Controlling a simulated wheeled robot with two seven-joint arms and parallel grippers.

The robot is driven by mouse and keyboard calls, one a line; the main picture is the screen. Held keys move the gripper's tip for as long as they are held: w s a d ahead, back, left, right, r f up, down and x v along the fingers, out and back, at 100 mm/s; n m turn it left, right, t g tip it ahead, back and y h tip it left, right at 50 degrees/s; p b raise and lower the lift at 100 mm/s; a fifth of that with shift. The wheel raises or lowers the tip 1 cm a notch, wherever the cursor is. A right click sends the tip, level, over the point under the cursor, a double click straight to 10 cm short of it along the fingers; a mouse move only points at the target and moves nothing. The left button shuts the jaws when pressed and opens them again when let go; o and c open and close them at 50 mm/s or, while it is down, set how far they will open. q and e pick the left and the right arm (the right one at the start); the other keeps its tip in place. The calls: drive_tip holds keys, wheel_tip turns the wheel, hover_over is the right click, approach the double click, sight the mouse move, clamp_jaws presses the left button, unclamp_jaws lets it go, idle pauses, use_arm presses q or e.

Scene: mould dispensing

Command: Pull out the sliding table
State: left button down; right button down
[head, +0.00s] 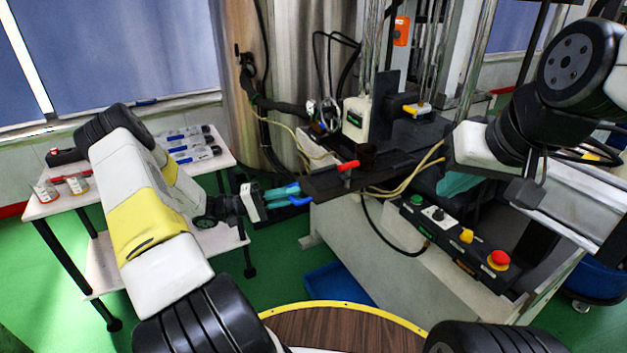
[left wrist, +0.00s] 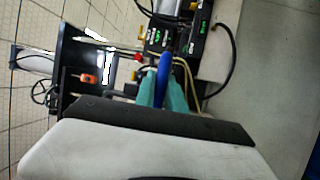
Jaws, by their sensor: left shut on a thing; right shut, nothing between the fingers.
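The sliding table (head: 322,184) is a dark plate sticking out at the front left of the machine. A red handle (head: 348,165) stands on it. A blue handle (head: 300,201) is at its left end. My left gripper (head: 285,195) has teal fingers closed on the blue handle. In the left wrist view the blue handle (left wrist: 165,70) lies between the teal fingers (left wrist: 164,90). My right gripper (head: 455,184) is shut and empty in front of the machine's right part, apart from the sliding table. It is partly hidden by my own arm.
A control panel (head: 455,240) with coloured buttons and a red knob is on the machine's front right. A blue bin (head: 335,285) lies on the green floor below. Hoses hang around the machine.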

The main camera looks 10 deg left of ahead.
use_arm(q)
drive_tip(key=shift+s+a, duration=0.45)
drive_tip(key=shift+f, duration=0.1)
drive_tip(key=c, duration=1.4)
unclamp_jaws()
drive_tip(key=v, duration=0.7)
drive_tip(key=shift+a, duration=0.4)
